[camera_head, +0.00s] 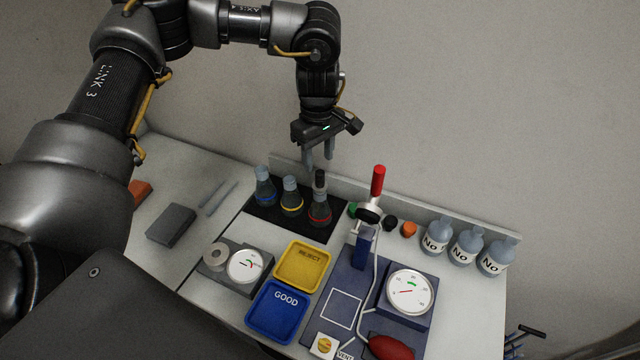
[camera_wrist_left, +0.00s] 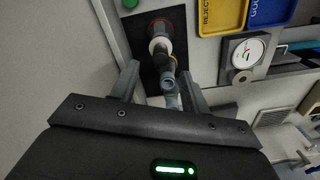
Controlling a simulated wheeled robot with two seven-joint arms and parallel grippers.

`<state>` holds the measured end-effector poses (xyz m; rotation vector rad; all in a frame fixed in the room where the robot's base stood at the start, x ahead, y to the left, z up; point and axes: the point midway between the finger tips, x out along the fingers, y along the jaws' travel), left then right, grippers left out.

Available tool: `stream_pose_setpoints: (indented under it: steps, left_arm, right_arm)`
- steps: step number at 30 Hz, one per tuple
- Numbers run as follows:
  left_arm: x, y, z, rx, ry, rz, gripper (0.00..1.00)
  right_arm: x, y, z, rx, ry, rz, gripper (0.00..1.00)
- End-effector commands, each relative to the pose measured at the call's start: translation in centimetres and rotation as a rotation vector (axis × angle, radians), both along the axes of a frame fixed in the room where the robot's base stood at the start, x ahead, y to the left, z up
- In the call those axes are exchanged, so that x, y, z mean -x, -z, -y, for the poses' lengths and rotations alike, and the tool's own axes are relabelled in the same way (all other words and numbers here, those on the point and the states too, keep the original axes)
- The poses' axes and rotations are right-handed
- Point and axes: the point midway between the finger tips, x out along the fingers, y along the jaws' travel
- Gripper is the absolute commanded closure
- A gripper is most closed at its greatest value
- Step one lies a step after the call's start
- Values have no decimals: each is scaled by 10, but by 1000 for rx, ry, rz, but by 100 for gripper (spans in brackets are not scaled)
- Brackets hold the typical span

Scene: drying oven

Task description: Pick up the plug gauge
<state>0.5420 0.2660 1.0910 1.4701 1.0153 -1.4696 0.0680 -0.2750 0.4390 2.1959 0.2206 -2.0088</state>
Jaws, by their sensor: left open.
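My left gripper (camera_head: 317,158) is open and empty, pointing down above the back of the bench. It hangs over the black mat (camera_head: 257,224), which bears three small flasks with blue (camera_head: 264,190), yellow (camera_head: 291,199) and red (camera_head: 319,212) rings. The red-ringed one has a dark top. In the left wrist view, the open left gripper (camera_wrist_left: 158,78) has the row of flasks showing between and beyond its fingers. No piece is clearly recognisable as the plug gauge. Two slim grey rods (camera_head: 221,198) lie at the left. My right gripper is not in view.
Yellow REJECT (camera_head: 303,267) and blue GOOD (camera_head: 276,311) trays lie at front centre. A dial gauge (camera_head: 243,266) sits to their left. A red-handled press (camera_head: 367,225) stands right of the mat. Several bottles (camera_head: 465,245) line the right back. A grey block (camera_head: 171,225) lies left.

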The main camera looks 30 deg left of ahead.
Motion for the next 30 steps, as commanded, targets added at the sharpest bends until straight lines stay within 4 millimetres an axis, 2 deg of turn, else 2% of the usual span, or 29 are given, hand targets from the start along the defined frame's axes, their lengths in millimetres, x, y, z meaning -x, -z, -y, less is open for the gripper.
stream_pose_setpoints:
  steps: [4, 7, 12, 20, 23, 30]
  left_arm:
    - [1, 10, 2, -1, 1, -5, 54]
    - [2, 25, 4, -1, 1, -6, 54]
    - [1, 47, 4, -1, 0, -4, 54]
    - [1, 52, 4, 0, 0, -1, 54]
    - [1, 52, 4, 0, 0, -1, 64]
    - [1, 51, 4, 0, 0, -1, 96]
  right_arm:
    - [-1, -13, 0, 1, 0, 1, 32]
    - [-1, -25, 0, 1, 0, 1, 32]
    - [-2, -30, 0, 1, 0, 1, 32]
    - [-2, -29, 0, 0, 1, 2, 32]
    - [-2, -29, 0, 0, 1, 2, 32]
    - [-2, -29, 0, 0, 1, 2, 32]
